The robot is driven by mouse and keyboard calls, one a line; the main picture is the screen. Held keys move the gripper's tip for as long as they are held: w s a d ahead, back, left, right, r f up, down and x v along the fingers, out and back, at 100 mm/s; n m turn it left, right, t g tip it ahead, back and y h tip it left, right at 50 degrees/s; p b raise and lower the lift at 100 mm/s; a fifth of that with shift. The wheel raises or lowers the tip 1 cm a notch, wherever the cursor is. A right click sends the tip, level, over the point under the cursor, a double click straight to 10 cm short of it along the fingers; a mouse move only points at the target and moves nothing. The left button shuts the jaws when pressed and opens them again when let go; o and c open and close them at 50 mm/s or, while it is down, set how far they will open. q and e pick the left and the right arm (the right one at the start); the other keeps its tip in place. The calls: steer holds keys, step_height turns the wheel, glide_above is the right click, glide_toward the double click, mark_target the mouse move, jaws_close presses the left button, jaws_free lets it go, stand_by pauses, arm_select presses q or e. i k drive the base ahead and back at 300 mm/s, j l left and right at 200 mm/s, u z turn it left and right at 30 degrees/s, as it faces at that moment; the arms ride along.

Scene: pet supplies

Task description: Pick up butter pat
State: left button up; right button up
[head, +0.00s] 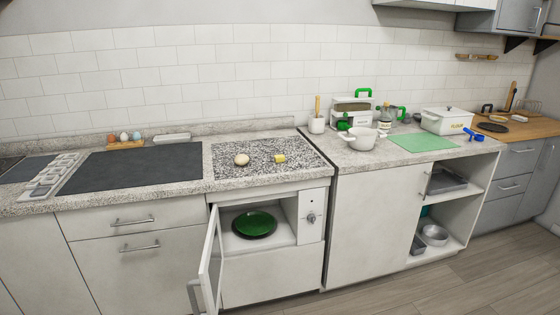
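A small yellow block (280,158), which looks like the butter pat, lies on the speckled board (305,160) on the counter, above the open compartment. A pale, rounded lump (241,160) lies to its left on the same board, a short gap apart. Neither of my grippers shows in the head view, so nothing is seen touching or holding the yellow block.
Below the board, a cabinet door (210,265) stands open toward me, with a green plate (255,224) inside. A white pot (360,138), green mat (422,143) and crock (316,124) stand right. The dark cooktop (135,168) at left is clear.

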mark_target(278, 159)
steer(key=i+z, duration=0.15)
steer(key=i, duration=0.55)
steer(key=i+j+z, duration=0.1)
steer(key=i, duration=0.6)
steer(key=j, duration=0.1)
